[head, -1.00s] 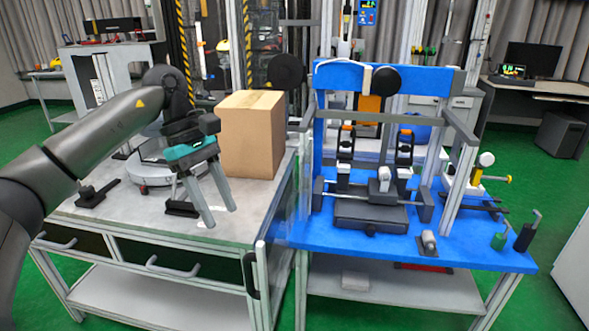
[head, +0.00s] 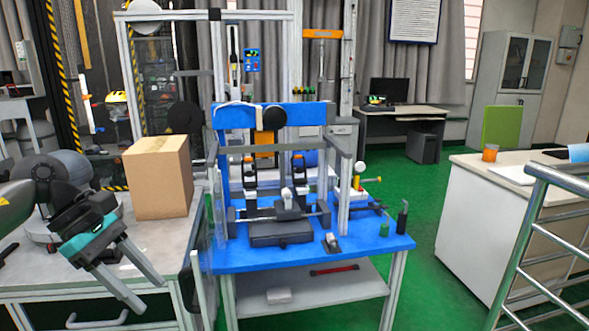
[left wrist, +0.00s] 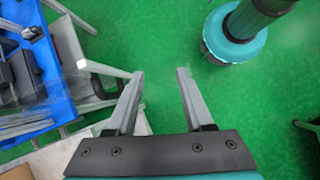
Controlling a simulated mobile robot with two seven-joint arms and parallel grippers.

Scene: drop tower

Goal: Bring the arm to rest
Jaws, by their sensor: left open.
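My left gripper (head: 142,286) is in the left of the head view, at the end of my left arm (head: 50,200). Its two fingers are spread apart with nothing between them. It hangs in front of the grey table (head: 160,235), pointing down and to the right. In the left wrist view the open gripper (left wrist: 158,88) is above green floor. My right gripper is in neither view.
A cardboard box (head: 158,180) stands on the grey table. The blue bench (head: 330,258) with its test rig is right of it. A white counter (head: 470,220) and metal railing (head: 530,225) stand at the right. Green floor (head: 425,265) lies clear between.

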